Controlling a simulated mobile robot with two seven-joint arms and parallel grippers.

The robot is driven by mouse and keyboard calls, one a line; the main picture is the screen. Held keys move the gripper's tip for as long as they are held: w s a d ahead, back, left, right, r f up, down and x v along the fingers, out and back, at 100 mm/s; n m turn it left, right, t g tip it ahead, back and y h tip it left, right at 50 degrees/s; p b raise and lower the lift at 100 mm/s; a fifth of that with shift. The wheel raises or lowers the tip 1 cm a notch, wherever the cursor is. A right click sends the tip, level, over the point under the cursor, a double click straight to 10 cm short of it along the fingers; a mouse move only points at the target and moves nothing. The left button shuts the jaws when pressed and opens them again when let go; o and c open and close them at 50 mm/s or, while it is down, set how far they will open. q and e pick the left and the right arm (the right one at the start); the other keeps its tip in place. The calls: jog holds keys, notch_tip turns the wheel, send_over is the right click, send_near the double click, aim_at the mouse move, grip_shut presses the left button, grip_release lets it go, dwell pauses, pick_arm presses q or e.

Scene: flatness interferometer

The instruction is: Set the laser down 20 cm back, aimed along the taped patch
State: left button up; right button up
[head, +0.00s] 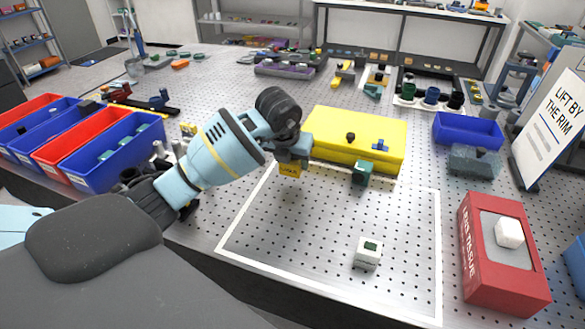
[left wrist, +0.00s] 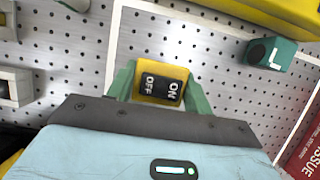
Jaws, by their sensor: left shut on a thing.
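My left gripper (head: 291,163) is shut on a yellow block (head: 290,171) at the far left corner of the taped patch (head: 247,203). In the left wrist view the block (left wrist: 158,84) shows a black ON/OFF face between two green fingertips. Whether it touches the table is unclear. A small teal-green block (head: 362,173) stands on the patch near its far edge; the left wrist view shows its L mark and a dark round spot (left wrist: 270,53). A white block with a green top (head: 367,254) stands nearer the front of the patch. I cannot tell for certain which is the laser. My right gripper is out of view.
A yellow case (head: 330,125) lies just behind the patch. A red tissue box (head: 480,265) stands to its right, with a blue bin (head: 468,131) farther back. Red and blue bins (head: 115,160) line the left side. The middle of the patch is clear.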

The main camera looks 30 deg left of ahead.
aim_at(292, 168)
pick_arm(q)
jog(key=shift+w+a, duration=0.2)
jog(key=shift+w, duration=0.25)
notch_tip(292, 168, down, 3)
jog(key=shift+f, duration=0.1)
jog(key=shift+f, duration=0.25)
jog(key=o, duration=1.4)
jog(key=shift+s, duration=0.1)
jog(key=shift+o, duration=0.2)
